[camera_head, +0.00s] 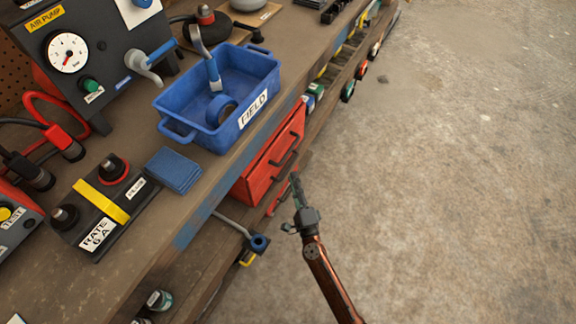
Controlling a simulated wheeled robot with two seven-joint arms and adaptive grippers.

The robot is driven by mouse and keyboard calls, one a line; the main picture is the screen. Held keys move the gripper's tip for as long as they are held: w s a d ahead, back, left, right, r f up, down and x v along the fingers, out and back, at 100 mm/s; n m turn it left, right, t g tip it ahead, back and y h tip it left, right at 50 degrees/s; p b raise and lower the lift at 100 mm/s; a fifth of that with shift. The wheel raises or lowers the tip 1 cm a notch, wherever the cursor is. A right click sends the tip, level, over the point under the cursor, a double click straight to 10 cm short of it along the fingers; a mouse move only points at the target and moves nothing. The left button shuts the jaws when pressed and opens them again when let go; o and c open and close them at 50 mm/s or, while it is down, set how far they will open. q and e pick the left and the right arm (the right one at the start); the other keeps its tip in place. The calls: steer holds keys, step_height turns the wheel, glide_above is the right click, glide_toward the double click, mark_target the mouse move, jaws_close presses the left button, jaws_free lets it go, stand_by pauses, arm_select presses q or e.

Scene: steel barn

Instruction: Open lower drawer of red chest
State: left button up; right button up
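The red chest (262,165) sits under the front edge of the workbench, with its front facing the open floor on the right. Dark bar handles (285,160) show on its front. A thin red strip shows low down beside my gripper; I cannot tell whether it is part of the lower drawer. My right gripper (296,186) is just right of the chest's lower front, its fingers pointing up the picture. The fingers are seen nearly edge-on, so their opening and any contact with a handle are unclear. My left gripper is not in view.
A blue bin (172,126) labelled FIELD stands on the bench above the chest. A blue folded cloth (174,170) and a battery-like box (99,207) lie left of it. A metal lever with a blue end (258,243) juts out below. The concrete floor (450,170) is clear.

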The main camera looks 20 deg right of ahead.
mark_target(290, 166)
steer(key=w, duration=0.6)
steer(key=shift+d+r, duration=0.35)
jaws_close()
steer(key=shift+s, duration=0.1)
